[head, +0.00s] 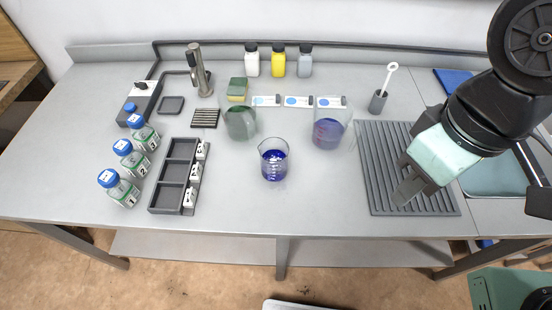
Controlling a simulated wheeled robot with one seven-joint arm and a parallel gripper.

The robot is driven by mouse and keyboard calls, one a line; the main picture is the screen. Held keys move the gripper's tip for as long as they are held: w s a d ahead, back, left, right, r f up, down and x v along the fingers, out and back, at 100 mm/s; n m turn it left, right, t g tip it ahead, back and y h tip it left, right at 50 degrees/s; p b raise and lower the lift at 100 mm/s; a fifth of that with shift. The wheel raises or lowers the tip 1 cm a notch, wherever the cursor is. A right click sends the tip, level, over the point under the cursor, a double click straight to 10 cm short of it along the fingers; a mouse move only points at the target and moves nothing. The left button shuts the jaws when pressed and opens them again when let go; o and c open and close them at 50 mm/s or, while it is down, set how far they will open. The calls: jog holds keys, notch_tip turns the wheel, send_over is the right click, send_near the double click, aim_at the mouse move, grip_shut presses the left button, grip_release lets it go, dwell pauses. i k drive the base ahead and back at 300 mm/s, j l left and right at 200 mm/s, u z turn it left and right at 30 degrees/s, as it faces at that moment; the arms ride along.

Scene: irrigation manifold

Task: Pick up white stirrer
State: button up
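The white stirrer (389,78) stands slightly tilted in a small grey holder (377,103) at the back right of the table. Its ring-shaped top is up, and its lower end is hidden inside the holder. My gripper (402,180) is in front of the stirrer and a little to its right, above the grey ribbed mat. Its two fingers are apart with nothing visible between them. It does not touch the stirrer.
A beaker of blue liquid (274,161) stands mid-table. A larger tinted beaker (329,131) is left of the ribbed mat (385,204); another greenish one (240,122) stands farther left. Capped bottles and a compartment tray (164,198) are at left. The front middle is clear.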

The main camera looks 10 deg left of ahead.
aim_at(395, 64)
jog(key=i+l+z, duration=0.1)
jog(key=i+l, duration=0.25)
jog(key=l, duration=0.15)
jog(key=i+l+z, duration=0.15)
jog(key=i+l, duration=0.2)
jog(key=l, duration=0.15)
